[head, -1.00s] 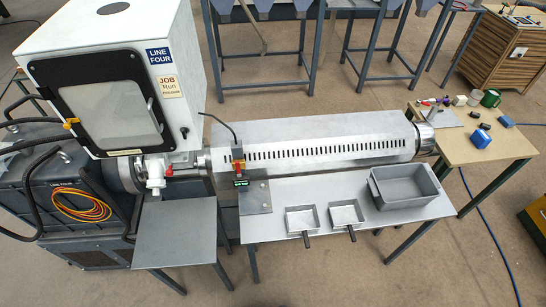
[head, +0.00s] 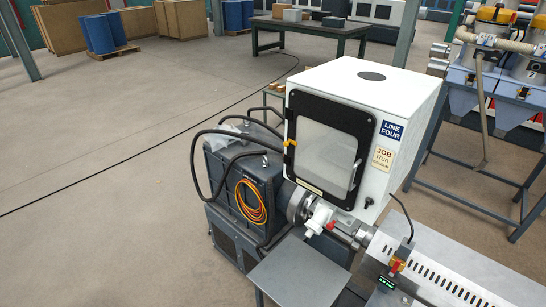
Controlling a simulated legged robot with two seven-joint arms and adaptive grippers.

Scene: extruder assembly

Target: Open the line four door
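The line four door (head: 326,149) is a black-framed panel with a clear window on the front of a white cabinet (head: 408,100). The door looks shut. A blue "LINE FOUR" label (head: 392,131) and a "JOB Run" label (head: 383,157) are on the cabinet beside the door. Neither of my grippers shows in the head view.
Below the cabinet are a dark motor unit (head: 240,190) with black hoses, a white fitting (head: 319,217) and a small grey table (head: 299,272). The slotted extruder barrel (head: 440,275) runs to the lower right. Open floor (head: 110,220) lies to the left.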

